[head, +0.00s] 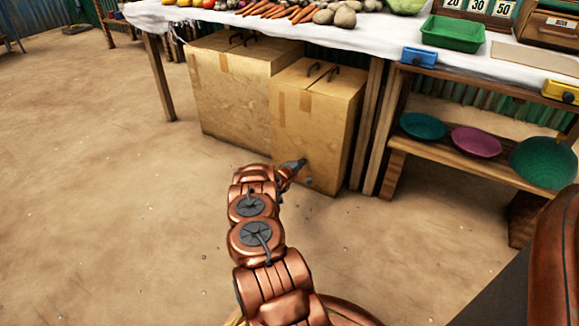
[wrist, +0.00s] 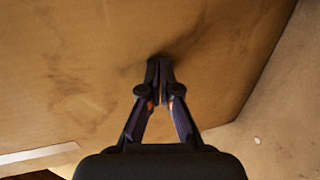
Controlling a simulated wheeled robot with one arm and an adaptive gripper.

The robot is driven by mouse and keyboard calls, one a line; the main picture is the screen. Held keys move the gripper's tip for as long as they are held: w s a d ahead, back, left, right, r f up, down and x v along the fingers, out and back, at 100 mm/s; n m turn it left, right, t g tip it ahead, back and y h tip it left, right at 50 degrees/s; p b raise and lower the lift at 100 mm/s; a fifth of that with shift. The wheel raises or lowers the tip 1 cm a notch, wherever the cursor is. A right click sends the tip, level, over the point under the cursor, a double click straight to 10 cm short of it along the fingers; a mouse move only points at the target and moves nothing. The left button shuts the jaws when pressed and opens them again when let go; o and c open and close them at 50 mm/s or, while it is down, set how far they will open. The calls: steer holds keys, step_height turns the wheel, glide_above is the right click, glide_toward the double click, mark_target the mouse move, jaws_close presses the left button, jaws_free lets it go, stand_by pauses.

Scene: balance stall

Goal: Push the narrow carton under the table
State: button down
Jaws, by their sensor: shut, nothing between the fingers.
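The narrow carton (head: 318,125) is a tan cardboard box with two dark handles on top. It stands upright on the ground at the front of the table (head: 190,15), with its back part below the tabletop edge. My gripper (head: 303,163) is low at the carton's front face. In the wrist view my gripper (wrist: 159,66) is shut and empty, its fingertips at or very near the face of the carton (wrist: 100,60), with a dark shadow around them. I cannot tell whether they touch.
A wider carton (head: 225,95) stands just left of the narrow one, under the table. A wooden post (head: 366,125) is close on the right, then a low shelf (head: 450,148) with coloured bowls. Sandy ground (head: 100,200) is open to the left.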

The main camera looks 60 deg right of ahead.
stand_by(0.3)
steer(key=f+p+v, duration=0.1)
steer(key=p+v, duration=0.2)
steer(key=v, duration=0.2)
steer(key=shift+a, duration=0.55)
